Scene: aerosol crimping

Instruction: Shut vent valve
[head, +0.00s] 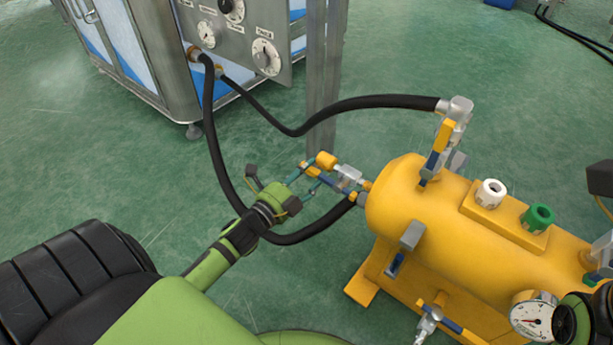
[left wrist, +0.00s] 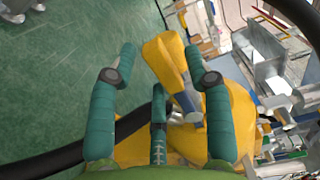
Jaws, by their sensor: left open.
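The yellow tank (head: 445,220) lies on its side at the right of the head view. At its left end is a valve fitting (head: 347,177) with a blue lever and a yellow end piece (head: 326,160); I cannot tell from any label which valve is the vent valve. My left gripper (head: 308,179) is open at this fitting, its fingertips close to the lever and yellow piece. In the left wrist view my teal fingers (left wrist: 162,62) stand apart on either side of a yellow part (left wrist: 164,58); contact is not clear. My right gripper's fingers are not visible.
Black hoses run from the control panel (head: 250,40) to the tank; one passes close by my left gripper. Other blue-levered valves, white and green caps (head: 539,217) and a gauge (head: 533,318) sit on the tank. A metal post (head: 322,80) stands behind.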

